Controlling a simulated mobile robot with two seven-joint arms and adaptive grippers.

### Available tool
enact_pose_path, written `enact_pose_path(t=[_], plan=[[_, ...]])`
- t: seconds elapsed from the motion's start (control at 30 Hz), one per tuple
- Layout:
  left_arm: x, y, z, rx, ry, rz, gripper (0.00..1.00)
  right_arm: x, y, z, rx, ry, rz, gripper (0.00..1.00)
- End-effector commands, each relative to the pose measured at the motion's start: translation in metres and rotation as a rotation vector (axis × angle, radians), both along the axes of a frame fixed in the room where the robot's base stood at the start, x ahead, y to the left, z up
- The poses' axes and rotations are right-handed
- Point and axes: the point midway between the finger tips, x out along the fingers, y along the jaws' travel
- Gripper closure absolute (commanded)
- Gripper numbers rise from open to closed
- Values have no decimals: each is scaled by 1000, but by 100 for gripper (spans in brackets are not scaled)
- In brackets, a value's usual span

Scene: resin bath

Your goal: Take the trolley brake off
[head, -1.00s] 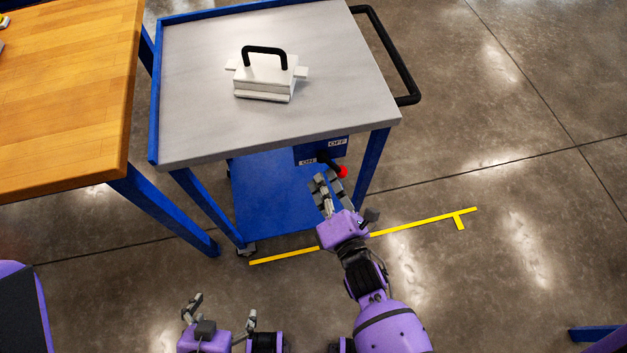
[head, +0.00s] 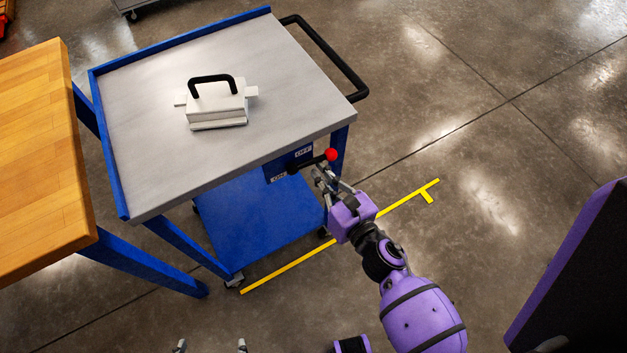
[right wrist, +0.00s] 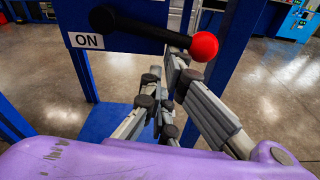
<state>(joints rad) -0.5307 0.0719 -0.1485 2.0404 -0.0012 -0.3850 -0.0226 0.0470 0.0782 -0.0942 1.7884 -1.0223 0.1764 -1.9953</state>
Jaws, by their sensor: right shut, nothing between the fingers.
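The trolley (head: 215,55) has a blue brake panel (head: 272,174) under the right part of its front edge, with ON and OFF labels. A black brake lever with a red knob (head: 331,154) sticks out to the right from the panel, near the OFF label. In the right wrist view the lever (right wrist: 145,32) slopes slightly down to its red knob (right wrist: 204,46), with the ON label (right wrist: 88,40) below its pivot. My right gripper (head: 322,174) is shut and empty, just under the lever beside the knob; contact is unclear. My left gripper (head: 211,346) shows only its spread fingertips.
A white block with a black handle (head: 216,104) sits on the trolley top. A wooden bench (head: 40,150) stands close on the left. A black push handle (head: 330,55) is at the trolley's right. Yellow floor tape (head: 300,260) runs by the trolley; floor to the right is clear.

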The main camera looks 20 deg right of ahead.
Motion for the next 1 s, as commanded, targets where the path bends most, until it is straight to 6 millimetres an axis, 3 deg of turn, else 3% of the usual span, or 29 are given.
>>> enact_pose_path(t=[0.33, 1.0], plan=[[0, 0, 1, 0, 0, 0, 11, 2, -7, 10, -40, -12, 0, 100], [-6, 1, 0, 2, 10, 4, 11, 3, -8, 11, -36, -11, 0, 100]])
